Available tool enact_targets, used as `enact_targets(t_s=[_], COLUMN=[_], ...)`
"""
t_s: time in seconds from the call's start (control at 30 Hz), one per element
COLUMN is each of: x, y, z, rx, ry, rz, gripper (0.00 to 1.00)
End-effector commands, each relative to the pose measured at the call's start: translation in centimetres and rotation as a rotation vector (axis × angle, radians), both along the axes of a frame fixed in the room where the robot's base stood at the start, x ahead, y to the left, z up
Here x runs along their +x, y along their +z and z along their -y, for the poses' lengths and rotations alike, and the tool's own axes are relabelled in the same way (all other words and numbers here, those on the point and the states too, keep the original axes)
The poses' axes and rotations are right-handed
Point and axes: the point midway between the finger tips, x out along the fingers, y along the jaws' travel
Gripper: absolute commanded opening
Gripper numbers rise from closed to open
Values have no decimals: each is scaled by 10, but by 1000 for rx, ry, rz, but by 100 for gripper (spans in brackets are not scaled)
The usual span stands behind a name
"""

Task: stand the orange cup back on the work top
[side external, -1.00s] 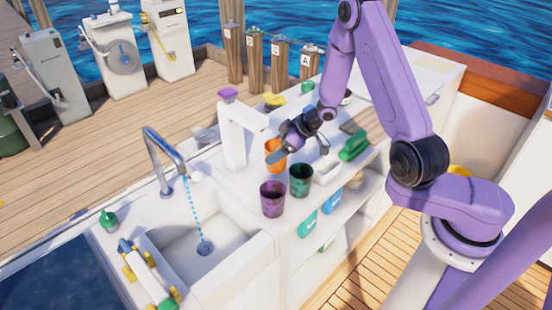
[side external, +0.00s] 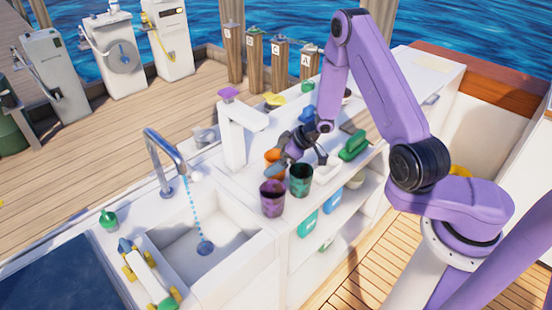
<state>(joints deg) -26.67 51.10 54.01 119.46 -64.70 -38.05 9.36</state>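The orange cup (side external: 271,156) stands on the white work top beside the tap post, behind the purple and green cups. It is partly hidden by my gripper, so I cannot tell whether it is upright or tilted. My gripper (side external: 301,161) is low over the work top, pointing down to the left. Its dark fingers look spread apart, one in front of the orange cup and the other to the right. I cannot see whether a finger touches the cup.
A purple cup (side external: 272,199) and a dark green cup (side external: 300,180) stand close in front. A green-handled brush (side external: 354,146) and a white dish (side external: 327,170) lie to the right. The sink (side external: 205,226) with running water is at the left. A white post (side external: 232,140) stands behind.

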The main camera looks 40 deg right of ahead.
Motion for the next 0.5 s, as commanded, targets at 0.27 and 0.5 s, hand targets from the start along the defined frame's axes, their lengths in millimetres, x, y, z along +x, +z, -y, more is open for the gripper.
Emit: enact_targets(t_s=[0.27,0.5], x=[0,-15], y=[3,26], z=[0,11], rx=[-1,-1], ry=[1,-3], rz=[0,2], gripper=[100,100])
